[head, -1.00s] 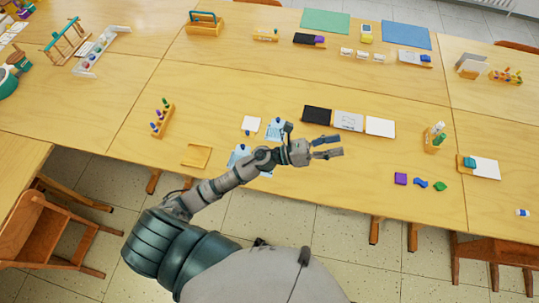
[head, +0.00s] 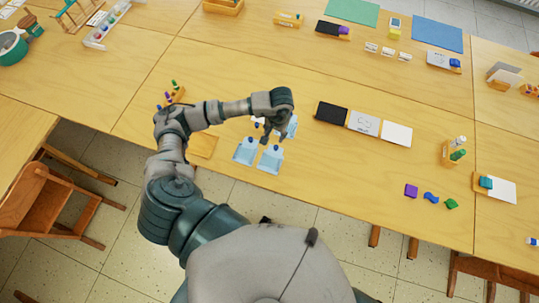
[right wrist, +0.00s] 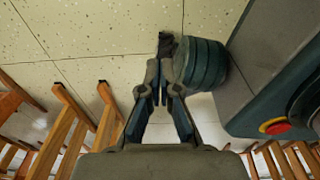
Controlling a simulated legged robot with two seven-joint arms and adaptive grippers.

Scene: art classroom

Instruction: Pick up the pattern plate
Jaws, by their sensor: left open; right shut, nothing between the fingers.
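Several light-blue plates with small dark-blue knobs lie near the table's front edge in the head view: one at the left (head: 244,152), one at the right (head: 270,161), and one partly behind my gripper (head: 292,126). I cannot tell for certain which is the pattern plate. A white piece behind them is mostly hidden by my arm. My left gripper (head: 267,137) points down, open and empty, over the group of plates. Whether its fingertips touch anything cannot be told. My right gripper (right wrist: 165,88) is shut and empty, over the floor in the right wrist view.
A shallow wooden tray (head: 203,145) lies left of the plates. A black card (head: 332,112), a printed card (head: 364,123) and a white card (head: 397,134) lie to the right. A peg rack (head: 171,96) stands behind my left arm.

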